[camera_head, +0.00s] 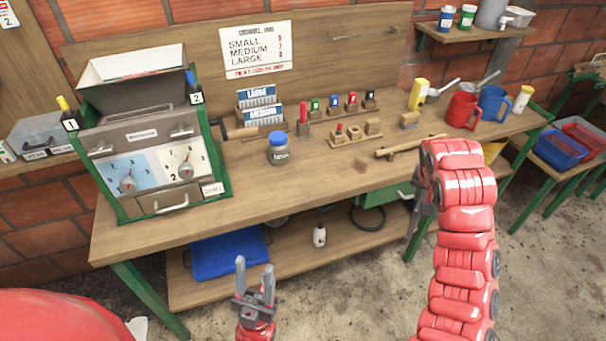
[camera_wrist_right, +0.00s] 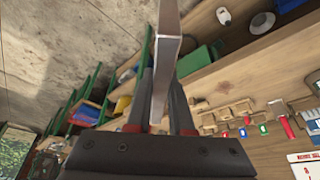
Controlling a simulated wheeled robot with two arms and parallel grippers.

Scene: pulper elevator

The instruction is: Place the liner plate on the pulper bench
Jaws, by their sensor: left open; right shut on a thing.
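The wooden pulper bench (camera_head: 250,190) runs across the head view, with the green-framed grey machine (camera_head: 155,150) on its left end. My right gripper (camera_head: 417,205) is in front of the bench's front edge, partly hidden by its own red arm. In the right wrist view my right gripper (camera_wrist_right: 160,90) is shut on a thin grey metal piece (camera_wrist_right: 166,55), seen nearly edge-on, which looks like the liner plate. It sticks out beyond the fingertips, apart from the bench top. My left gripper (camera_head: 255,275) is open and empty, low in front of the bench.
Blue plates marked LARGE (camera_head: 257,96) and MEDIUM (camera_head: 263,116) stand at the bench's back. A lidded jar (camera_head: 278,150), a wooden bar (camera_head: 405,147), small stamp-like pieces and red (camera_head: 462,110) and blue (camera_head: 492,103) jugs also stand there. The front middle is mostly clear.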

